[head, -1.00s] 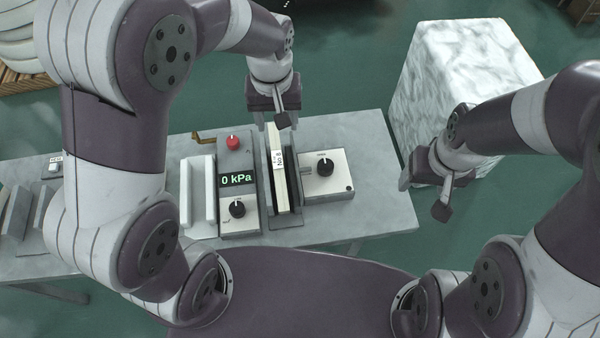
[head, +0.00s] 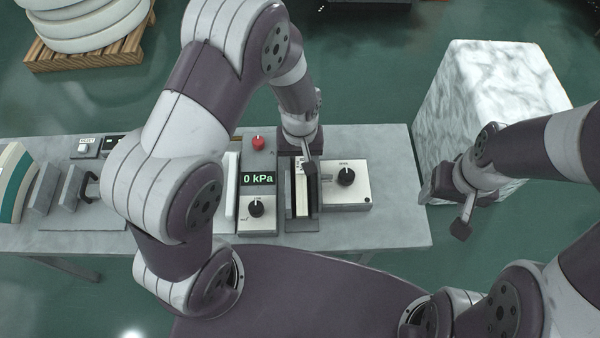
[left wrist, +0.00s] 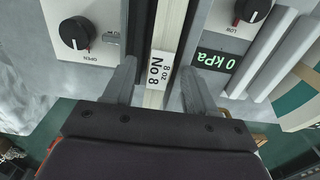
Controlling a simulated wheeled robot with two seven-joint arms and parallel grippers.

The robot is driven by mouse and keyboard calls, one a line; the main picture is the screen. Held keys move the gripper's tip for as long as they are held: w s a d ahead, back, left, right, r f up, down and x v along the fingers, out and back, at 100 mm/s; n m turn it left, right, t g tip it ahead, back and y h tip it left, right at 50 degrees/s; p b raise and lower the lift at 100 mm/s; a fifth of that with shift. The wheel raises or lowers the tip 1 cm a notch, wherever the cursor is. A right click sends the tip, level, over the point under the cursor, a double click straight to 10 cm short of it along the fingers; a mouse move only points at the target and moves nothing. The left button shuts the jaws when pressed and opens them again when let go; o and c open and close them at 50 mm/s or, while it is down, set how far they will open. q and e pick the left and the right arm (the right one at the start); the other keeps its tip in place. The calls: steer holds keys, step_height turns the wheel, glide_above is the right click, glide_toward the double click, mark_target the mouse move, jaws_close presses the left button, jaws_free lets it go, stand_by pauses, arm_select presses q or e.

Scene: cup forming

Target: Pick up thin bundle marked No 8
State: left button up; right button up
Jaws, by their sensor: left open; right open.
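The thin pale bundle with a white label reading "8 oz. No 8" (left wrist: 157,65) stands on edge in a dark slotted holder. In the head view the same bundle (head: 301,195) is partly hidden under my left gripper (head: 301,157). The left gripper is open, pointing down, its fingers one on each side of the labelled end of the bundle. In the left wrist view, gaps show between the fingers (left wrist: 158,88) and the bundle. My right gripper (head: 430,190) is open and empty, off the table's right end.
A "0 kPa" display panel (head: 258,179) with knob and red button stands left of the holder. A box with an "OPEN" knob (head: 345,190) stands right. A marble-patterned block (head: 480,110) is behind right.

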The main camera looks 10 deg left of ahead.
arm_select(q)
steer(key=shift+d, duration=0.15)
steer(key=c, duration=0.3)
jaws_close()
steer(key=shift+r, duration=0.1)
stand_by(0.8)
